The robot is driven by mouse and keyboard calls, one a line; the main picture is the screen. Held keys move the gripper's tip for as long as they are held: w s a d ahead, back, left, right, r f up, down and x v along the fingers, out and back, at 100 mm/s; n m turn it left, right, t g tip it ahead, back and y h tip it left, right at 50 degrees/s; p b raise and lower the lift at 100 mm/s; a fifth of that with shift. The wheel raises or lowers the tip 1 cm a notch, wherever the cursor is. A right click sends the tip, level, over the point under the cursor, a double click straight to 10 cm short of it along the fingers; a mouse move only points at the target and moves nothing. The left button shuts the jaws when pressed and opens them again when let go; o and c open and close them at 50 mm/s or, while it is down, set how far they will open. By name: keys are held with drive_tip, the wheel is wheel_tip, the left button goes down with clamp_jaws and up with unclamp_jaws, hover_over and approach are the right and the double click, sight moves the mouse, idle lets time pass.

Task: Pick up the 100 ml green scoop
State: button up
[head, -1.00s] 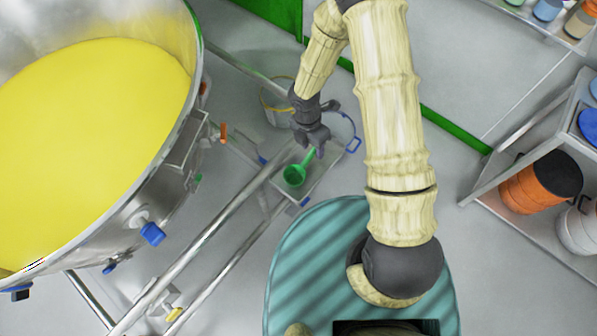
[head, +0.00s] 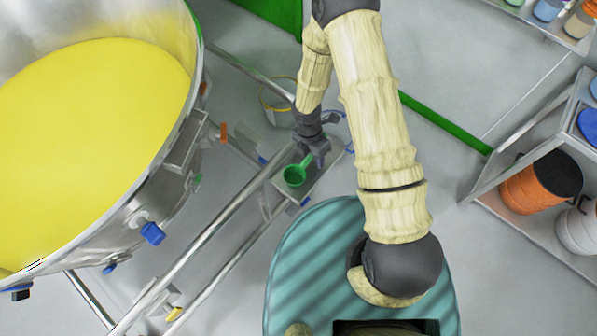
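The green scoop (head: 294,176) sits on a small grey tray (head: 325,180) beside the large vessel, its round bowl to the lower left and its handle pointing up and right. My gripper (head: 316,158) is right over the handle, its dark fingers on either side of the handle's upper end. The fingers hide the handle's end. From this height I cannot tell whether they touch the handle or have closed on it.
A big steel vessel of yellow powder (head: 90,150) fills the left, with blue and orange fittings on its rim side. Metal rails (head: 200,250) run below the tray. A bucket (head: 280,105) stands behind my gripper. A shelf with an orange drum (head: 540,182) is at right.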

clamp_jaws()
wheel_tip(320, 180, up, 10)
drive_tip(key=shift+p, duration=0.3)
idle(0.6)
